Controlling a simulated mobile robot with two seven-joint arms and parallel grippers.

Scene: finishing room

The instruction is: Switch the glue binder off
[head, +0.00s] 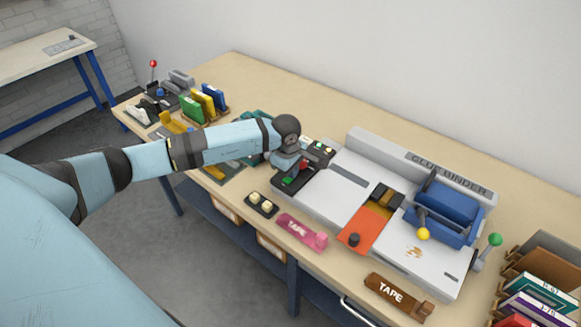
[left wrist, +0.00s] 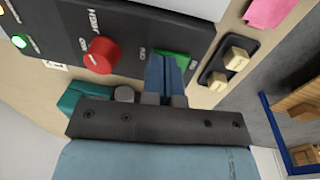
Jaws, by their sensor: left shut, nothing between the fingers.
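The glue binder (head: 345,172) is a long pale grey machine on the workbench. Its dark control panel (left wrist: 130,25) is at its left end. The panel carries a red knob (left wrist: 101,55) and a green switch (left wrist: 178,60), also visible in the head view (head: 290,181). My left gripper (left wrist: 164,66) is shut and empty. Its blue fingertips are over the green switch and hide part of it. I cannot tell whether they touch it. In the head view the left gripper (head: 285,161) is above the panel. My right gripper is not in view.
A small block with two cream buttons (head: 262,204) sits in front of the panel. A pink tape dispenser (head: 302,231) and a brown one (head: 397,296) lie along the front edge. A green lamp (left wrist: 19,41) is lit on the panel. Book boxes (head: 540,285) stand at right.

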